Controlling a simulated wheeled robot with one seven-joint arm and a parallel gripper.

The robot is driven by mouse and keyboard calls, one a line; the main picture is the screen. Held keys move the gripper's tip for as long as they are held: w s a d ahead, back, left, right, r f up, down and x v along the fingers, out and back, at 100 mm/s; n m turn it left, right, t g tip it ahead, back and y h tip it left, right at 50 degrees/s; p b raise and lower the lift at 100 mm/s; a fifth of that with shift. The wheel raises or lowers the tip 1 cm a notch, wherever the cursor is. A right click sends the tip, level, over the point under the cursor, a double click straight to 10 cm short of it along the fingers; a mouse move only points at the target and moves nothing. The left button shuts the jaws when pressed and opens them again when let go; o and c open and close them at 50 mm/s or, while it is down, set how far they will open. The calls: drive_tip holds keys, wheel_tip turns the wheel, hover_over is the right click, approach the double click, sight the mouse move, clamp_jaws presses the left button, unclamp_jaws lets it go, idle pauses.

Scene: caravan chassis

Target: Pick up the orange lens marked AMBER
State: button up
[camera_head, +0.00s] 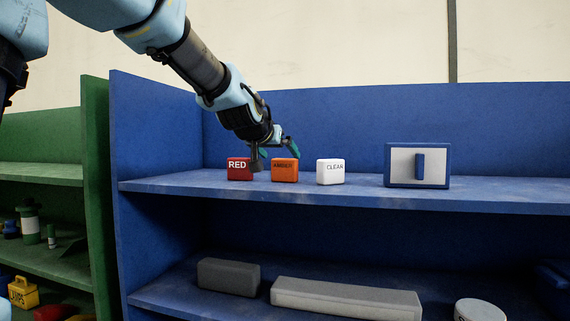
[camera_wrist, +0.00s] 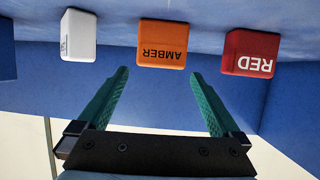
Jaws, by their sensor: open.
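The orange lens marked AMBER (camera_head: 285,171) stands on the upper blue shelf (camera_head: 400,196), between a red block marked RED (camera_head: 238,171) and a white block marked CLEAR (camera_head: 330,172). My gripper (camera_head: 275,153) is at the back side of the row, close to the orange lens. In the wrist view my gripper (camera_wrist: 158,78) is open, with green fingers apart and nothing between them. The orange lens (camera_wrist: 162,43) lies just beyond the fingertips, roughly centred between them. The red block (camera_wrist: 250,53) is to its right and the white block (camera_wrist: 79,35) to its left.
A blue-framed grey panel with a blue bar (camera_head: 404,166) stands on the shelf farther right. Grey blocks (camera_head: 346,297) lie on the lower shelf. A blue side wall (camera_head: 155,130) bounds the left. The shelf between the white block and the panel is clear.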

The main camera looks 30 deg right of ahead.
sight(285, 161)
drive_tip(key=shift+w+d+f+p, duration=0.3)
drive_tip(key=shift+w+d, duration=0.05)
drive_tip(key=shift+d, duration=0.1)
drive_tip(key=shift+p+x, duration=1.55)
drive_tip(key=shift+x, duration=1.1)
drive_tip(key=shift+a, duration=0.1)
drive_tip(key=c, duration=1.1)
